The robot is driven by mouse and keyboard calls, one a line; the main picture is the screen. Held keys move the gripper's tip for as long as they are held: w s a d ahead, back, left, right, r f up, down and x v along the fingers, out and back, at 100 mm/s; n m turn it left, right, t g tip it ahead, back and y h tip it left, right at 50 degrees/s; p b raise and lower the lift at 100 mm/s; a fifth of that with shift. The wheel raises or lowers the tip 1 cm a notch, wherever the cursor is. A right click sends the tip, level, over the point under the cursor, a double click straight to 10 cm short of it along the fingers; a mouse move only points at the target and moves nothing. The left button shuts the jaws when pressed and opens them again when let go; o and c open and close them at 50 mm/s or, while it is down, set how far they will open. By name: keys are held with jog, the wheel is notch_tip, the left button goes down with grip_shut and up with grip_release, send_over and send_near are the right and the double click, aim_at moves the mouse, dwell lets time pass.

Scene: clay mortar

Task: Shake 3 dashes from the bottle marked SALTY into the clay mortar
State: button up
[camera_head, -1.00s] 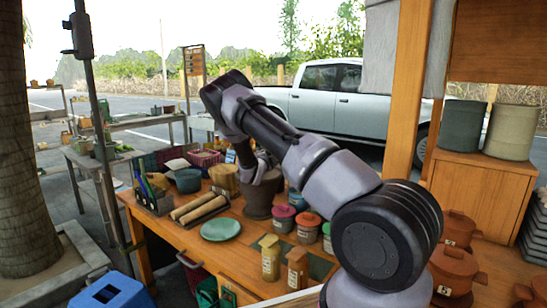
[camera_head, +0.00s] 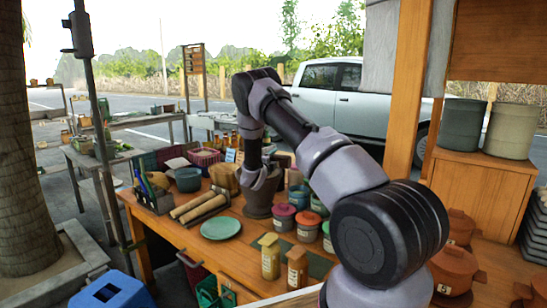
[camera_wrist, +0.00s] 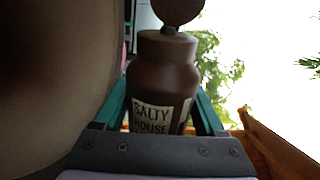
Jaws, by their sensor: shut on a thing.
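The dark clay mortar (camera_head: 257,208) stands on the wooden table in the head view, behind the green plate. My gripper (camera_wrist: 161,105) is shut on a dark brown bottle (camera_wrist: 163,80) with a round knob on top. Its cream label reads SALTY HOUSE. The teal fingers hold it from both sides in the wrist view, with its knob end at the top of the picture. In the head view my wrist hangs over the mortar and hides part of it. I cannot make out the bottle there, nor any contents of the mortar.
A green plate (camera_head: 221,228), rolled mats (camera_head: 196,207) and lidded jars (camera_head: 308,222) surround the mortar. A smooth brown surface fills the left of the wrist view.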

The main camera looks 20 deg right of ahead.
jog(key=m, duration=0.2)
jog(key=a+m, duration=0.1)
jog(key=shift+w+r, duration=0.15)
jog(key=shift+w, duration=0.15)
jog(key=shift+w+a+r+m, duration=0.2)
jog(key=shift+w+r+m, duration=0.1)
jog(key=shift+m, duration=0.7)
jog(key=shift+w+a+r+m, duration=0.2)
jog(key=shift+r+m, duration=0.1)
jog(key=shift+m, duration=0.7)
jog(key=shift+s, duration=0.1)
